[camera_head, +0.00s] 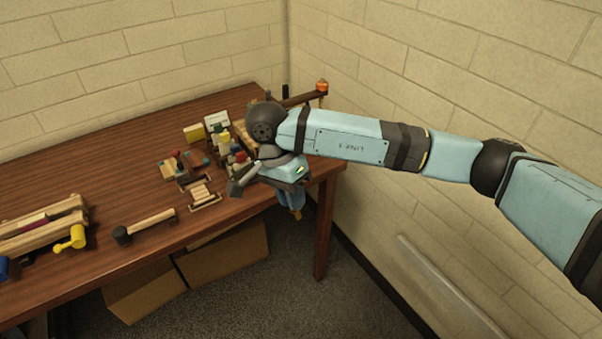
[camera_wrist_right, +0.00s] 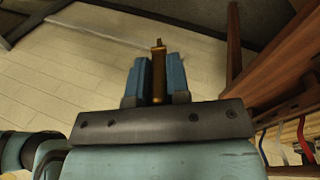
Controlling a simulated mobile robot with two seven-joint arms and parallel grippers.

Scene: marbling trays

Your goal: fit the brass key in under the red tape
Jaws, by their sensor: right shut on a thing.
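The brass key (camera_wrist_right: 158,72) is upright between the blue fingers of my right gripper (camera_wrist_right: 155,80) in the right wrist view, its narrow tip beyond them. My right gripper (camera_head: 295,205) is shut on it, just off the table's right front edge in the head view, with a bit of brass showing below the fingers. My left gripper is not in view.
A wooden frame with a yellow crank (camera_head: 72,238) stands at the left. Cardboard boxes (camera_head: 145,290) sit underneath. The table leg (camera_head: 324,230) is near my gripper; a brick wall is to the right.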

